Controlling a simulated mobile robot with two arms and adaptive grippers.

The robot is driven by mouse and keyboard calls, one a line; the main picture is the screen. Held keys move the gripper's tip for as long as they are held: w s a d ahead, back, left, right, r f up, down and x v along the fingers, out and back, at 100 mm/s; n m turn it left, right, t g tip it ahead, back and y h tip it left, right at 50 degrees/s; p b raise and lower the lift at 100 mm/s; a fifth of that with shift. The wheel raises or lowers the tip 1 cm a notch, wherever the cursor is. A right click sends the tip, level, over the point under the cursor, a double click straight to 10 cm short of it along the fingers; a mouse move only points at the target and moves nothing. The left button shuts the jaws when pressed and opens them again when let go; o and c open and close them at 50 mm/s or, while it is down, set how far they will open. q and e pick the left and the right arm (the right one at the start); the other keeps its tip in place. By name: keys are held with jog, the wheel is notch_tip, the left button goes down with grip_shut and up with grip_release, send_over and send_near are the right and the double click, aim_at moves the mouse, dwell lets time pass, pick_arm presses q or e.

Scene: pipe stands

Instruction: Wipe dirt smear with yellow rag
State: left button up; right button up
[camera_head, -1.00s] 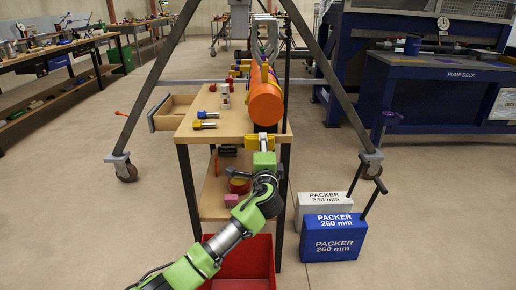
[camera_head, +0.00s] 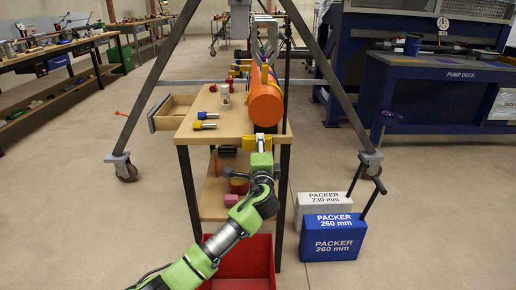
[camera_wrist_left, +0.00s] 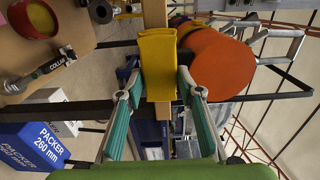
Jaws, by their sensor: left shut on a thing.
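The yellow rag (camera_wrist_left: 158,62) hangs between the fingers of my left gripper (camera_wrist_left: 159,84) in the wrist view, and both fingertips press on its sides. In the head view the gripper (camera_head: 262,141) is at the near edge of the wooden table (camera_head: 222,126), just below the near end of the orange pipe (camera_head: 265,104). The pipe end also shows in the wrist view (camera_wrist_left: 222,66), right beside the rag. Whether the rag touches the table edge I cannot tell. I cannot make out a dirt smear. My right gripper is out of view.
Yellow and blue fittings (camera_head: 205,120) lie on the table's left part, near an open drawer (camera_head: 172,111). A lower shelf and a red bin (camera_head: 252,262) are below. A blue packer box (camera_head: 333,238) and a grey one stand on the floor at right. Frame legs flank the table.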

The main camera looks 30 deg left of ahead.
pick_arm(q)
jog(key=shift+w+d, duration=0.45)
jog(key=shift+d, duration=0.35)
jog(key=a, duration=0.1)
jog(key=s+a+p, duration=0.1)
jog(key=shift+s+a, duration=0.2)
jog(key=shift+a, duration=0.1)
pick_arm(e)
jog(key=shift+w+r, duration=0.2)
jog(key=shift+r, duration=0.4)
pick_arm(q)
jog(key=shift+s+d, duration=0.1)
jog(key=shift+s, duration=0.05)
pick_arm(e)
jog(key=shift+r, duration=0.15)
